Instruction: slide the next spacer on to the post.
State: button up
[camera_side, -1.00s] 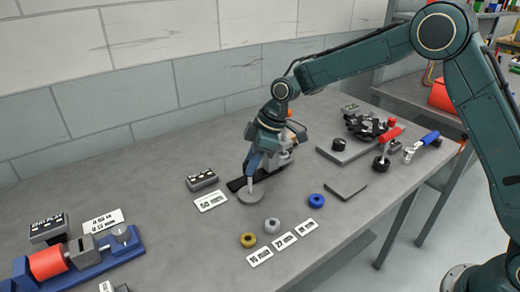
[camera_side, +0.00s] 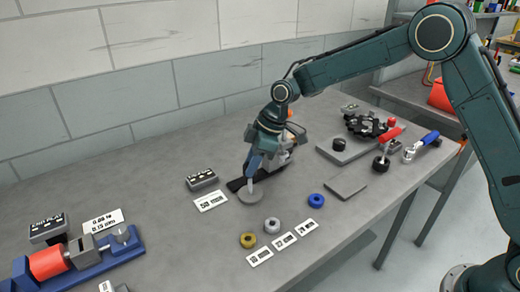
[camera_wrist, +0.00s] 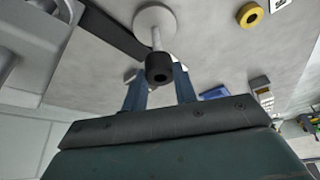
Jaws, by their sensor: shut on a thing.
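The post (camera_side: 250,184) stands upright on a round grey base (camera_side: 250,198); it also shows in the wrist view (camera_wrist: 156,38) with its pale base (camera_wrist: 153,18). My gripper (camera_side: 256,166) is at the post's upper part. In the wrist view, my two blue fingers (camera_wrist: 159,80) are shut on a black spacer (camera_wrist: 158,68). It lines up with the post's top end; whether the post passes through its hole I cannot tell. A yellow spacer (camera_side: 248,240), a grey spacer (camera_side: 272,225) and a blue spacer (camera_side: 317,200) lie on the bench.
White label cards (camera_side: 284,241) lie near the loose spacers, and another card (camera_side: 211,200) lies left of the post. A black strip (camera_side: 236,184) lies behind the base. A grey box (camera_side: 202,180), a flat grey plate (camera_side: 345,188) and a blue-and-red fixture (camera_side: 75,262) stand around.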

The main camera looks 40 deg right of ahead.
jog(key=shift+f, duration=0.4)
dwell(0.3)
jog(key=o, duration=1.7)
jog(key=shift+r, duration=0.15)
notch_tip(320, 180, up, 8)
jog(key=shift+f, duration=0.15)
dwell(0.7)
dwell(0.4)
